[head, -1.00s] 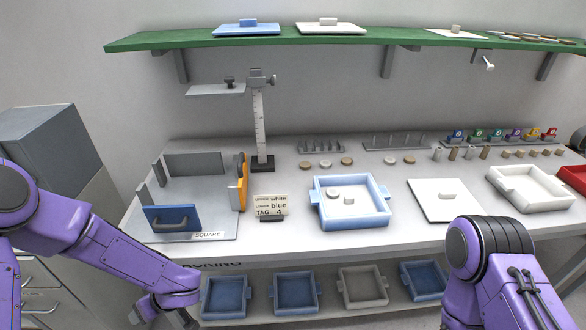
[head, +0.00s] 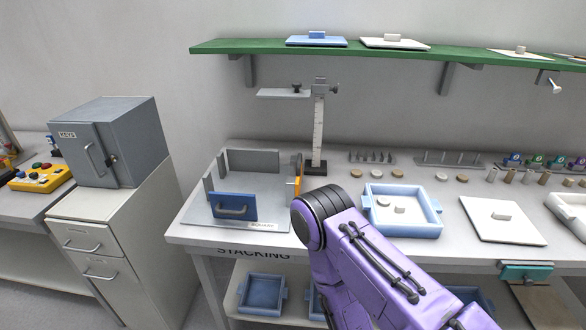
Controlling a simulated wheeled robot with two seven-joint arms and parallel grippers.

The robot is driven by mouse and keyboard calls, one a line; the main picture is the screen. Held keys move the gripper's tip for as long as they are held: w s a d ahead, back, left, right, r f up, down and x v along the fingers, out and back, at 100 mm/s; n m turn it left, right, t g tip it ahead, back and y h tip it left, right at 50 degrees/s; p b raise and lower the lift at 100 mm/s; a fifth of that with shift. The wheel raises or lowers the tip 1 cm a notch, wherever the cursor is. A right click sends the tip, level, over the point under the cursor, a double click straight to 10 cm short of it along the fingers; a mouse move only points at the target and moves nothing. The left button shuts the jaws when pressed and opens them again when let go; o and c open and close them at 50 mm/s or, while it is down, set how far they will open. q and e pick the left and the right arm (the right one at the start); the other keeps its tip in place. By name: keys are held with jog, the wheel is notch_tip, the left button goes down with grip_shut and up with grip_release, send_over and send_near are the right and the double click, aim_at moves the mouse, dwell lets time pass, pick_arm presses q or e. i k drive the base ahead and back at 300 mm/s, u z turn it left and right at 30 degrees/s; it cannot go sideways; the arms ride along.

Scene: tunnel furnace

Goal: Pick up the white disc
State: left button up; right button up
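Several small round discs, whitish to tan, lie on the bench. I cannot tell which disc is the white one of the task. A purple link of my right arm rises in front of the bench, hiding part of its front edge. Neither gripper is in view.
A white lidded plate (head: 490,225) lies right of the blue tray. A fixture with a blue handled panel (head: 233,206) and a vertical ruler stand (head: 318,135) are at left. A green shelf (head: 390,52) hangs above. A grey cabinet box (head: 110,140) stands farther left.

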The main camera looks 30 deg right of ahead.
aim_at(375, 173)
jog(key=u, duration=0.5)
jog(key=k, duration=1)
jog(key=z, duration=1.25)
jog(key=i, duration=0.5)
jog(key=z, duration=0.05)
